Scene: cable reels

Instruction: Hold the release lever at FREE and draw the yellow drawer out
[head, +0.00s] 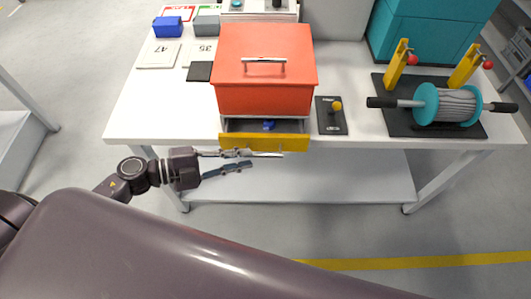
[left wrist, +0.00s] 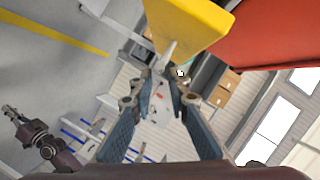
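The yellow drawer (head: 290,144) under the red cabinet (head: 240,95) stands partly out in the head view, with something blue (head: 268,125) inside. A silver bar handle (head: 270,154) runs along its front. My left gripper (head: 245,160) is at the handle from the left, its fingers apart. In the left wrist view the open fingers (left wrist: 165,88) point toward the yellow drawer front (left wrist: 190,22); I cannot tell whether they touch the handle. The release lever (head: 337,105), yellow-knobbed on a black plate, stands right of the cabinet, untouched. A gripper, apparently my right (left wrist: 10,112), shows small in the wrist view.
A cable reel (head: 450,105) rests on a black stand with yellow posts at the right of the white table (head: 160,115). Blue (head: 167,27) and grey (head: 206,26) bins and cards lie at the back left. A teal cabinet (head: 425,35) stands behind. My arm fills the foreground.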

